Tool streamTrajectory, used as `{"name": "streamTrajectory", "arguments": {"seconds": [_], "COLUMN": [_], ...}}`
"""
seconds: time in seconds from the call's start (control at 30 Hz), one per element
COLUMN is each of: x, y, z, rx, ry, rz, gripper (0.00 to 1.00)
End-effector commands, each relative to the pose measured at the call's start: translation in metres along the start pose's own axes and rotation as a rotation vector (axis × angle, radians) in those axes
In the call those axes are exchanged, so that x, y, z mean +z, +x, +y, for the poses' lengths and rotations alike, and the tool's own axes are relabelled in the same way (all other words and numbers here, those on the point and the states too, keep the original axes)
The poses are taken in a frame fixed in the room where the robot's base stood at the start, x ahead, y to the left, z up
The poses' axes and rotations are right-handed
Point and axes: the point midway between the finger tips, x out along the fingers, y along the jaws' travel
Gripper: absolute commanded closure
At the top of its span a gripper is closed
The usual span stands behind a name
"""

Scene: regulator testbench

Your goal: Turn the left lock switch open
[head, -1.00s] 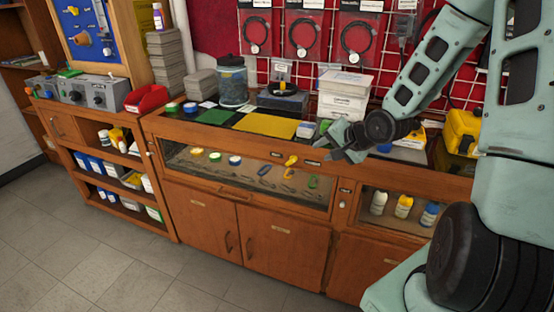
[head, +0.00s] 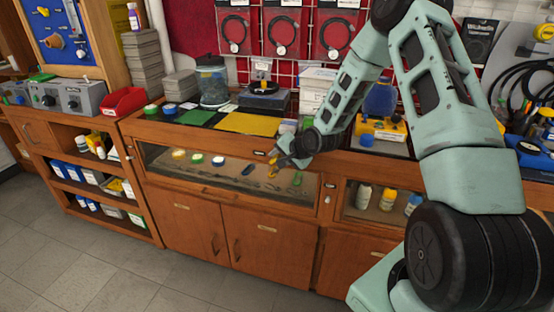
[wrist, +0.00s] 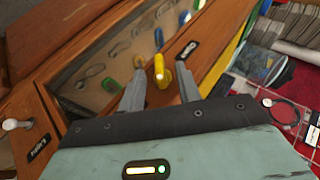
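A yellow lever switch (wrist: 158,70) sits on the wooden rail above the glass-fronted display drawer (head: 215,182). A small black label (wrist: 187,50) is on the rail beside it. My gripper (wrist: 157,92) is open, with one grey finger on each side of the yellow switch. The wrist view does not show clear contact between the fingers and the switch. In the head view, my gripper (head: 284,157) is at the rail and the yellow switch (head: 273,161) shows partly beside it; the rest is hidden behind the fingers.
Behind the drawer glass lie colored rolls and several tools. A white knob (wrist: 14,124) with a label is on the cabinet front. The counter above holds a yellow mat (head: 250,123), boxes, and a yellow-and-blue device (head: 382,130). The floor in front is clear.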

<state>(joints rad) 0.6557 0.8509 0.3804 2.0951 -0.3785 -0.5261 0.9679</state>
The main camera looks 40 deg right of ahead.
Motion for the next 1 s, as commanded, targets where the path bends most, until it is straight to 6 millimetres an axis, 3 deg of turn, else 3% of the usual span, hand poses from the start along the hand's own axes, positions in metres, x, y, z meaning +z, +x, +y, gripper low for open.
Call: {"name": "streamTrajectory", "arguments": {"seconds": [0.2, 0.47, 0.6, 1.0], "x": [0.000, 0.000, 0.000, 0.000], "y": [0.015, 0.016, 0.016, 0.015], "z": [0.000, 0.000, 0.000, -0.002], "rx": [0.001, 0.000, 0.000, 0.033], "ry": [0.001, 0.000, 0.000, -0.015], "rz": [-0.001, 0.000, 0.000, -0.001], "gripper": [0.66, 0.66, 1.00, 1.00]}}
